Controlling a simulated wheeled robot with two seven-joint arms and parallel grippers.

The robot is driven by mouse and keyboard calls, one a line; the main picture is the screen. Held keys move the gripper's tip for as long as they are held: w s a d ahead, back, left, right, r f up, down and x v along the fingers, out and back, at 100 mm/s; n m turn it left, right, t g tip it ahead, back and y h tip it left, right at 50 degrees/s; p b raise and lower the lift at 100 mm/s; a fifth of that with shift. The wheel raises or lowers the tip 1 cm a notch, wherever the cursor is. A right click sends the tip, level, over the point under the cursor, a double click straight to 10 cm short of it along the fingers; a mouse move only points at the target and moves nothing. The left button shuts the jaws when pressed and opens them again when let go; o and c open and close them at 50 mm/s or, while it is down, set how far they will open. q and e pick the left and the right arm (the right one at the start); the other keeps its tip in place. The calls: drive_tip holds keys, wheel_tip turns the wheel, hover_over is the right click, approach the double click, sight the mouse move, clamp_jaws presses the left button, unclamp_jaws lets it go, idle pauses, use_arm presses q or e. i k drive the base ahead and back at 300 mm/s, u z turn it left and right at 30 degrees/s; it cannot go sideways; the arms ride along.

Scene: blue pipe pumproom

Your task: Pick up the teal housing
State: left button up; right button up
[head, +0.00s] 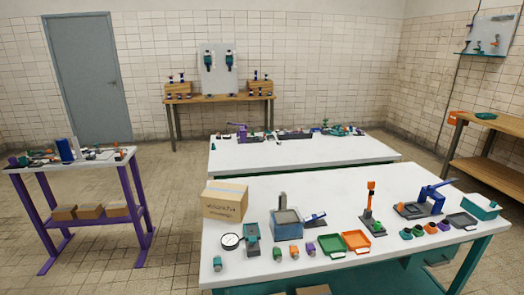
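A small teal cylindrical part (217,263) stands at the front left corner of the near white table (340,262); it looks like a teal housing. Another small dark teal part (406,233) sits at the left end of a short row of coloured parts on the right side of the same table. Both are too small for me to tell which is the housing. Neither of my grippers is in view.
A cardboard box (225,200), a round dial gauge (231,241), a grey-blue fixture (288,224), a green tray (331,246), an orange tray (356,241), a blue lever press (425,200) and a teal box (481,206) crowd the table. Its front right stretch is clear.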

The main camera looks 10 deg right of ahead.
sight(405, 236)
drive_tip(key=z, duration=1.8)
drive_tip(key=k, duration=0.45)
drive_tip(key=z, duration=1.05)
drive_tip(key=k, duration=0.95)
drive_tip(key=z, duration=0.55)
drive_tip(key=i, duration=1.45)
drive_tip(key=u, duration=0.25)
drive_tip(key=i, duration=2.25)
drive_tip(key=u, duration=0.6)
drive_tip(key=i, duration=1.6)
drive_tip(key=u, duration=1.85)
drive_tip(key=i, duration=1.1)
drive_tip(key=u, duration=1.05)
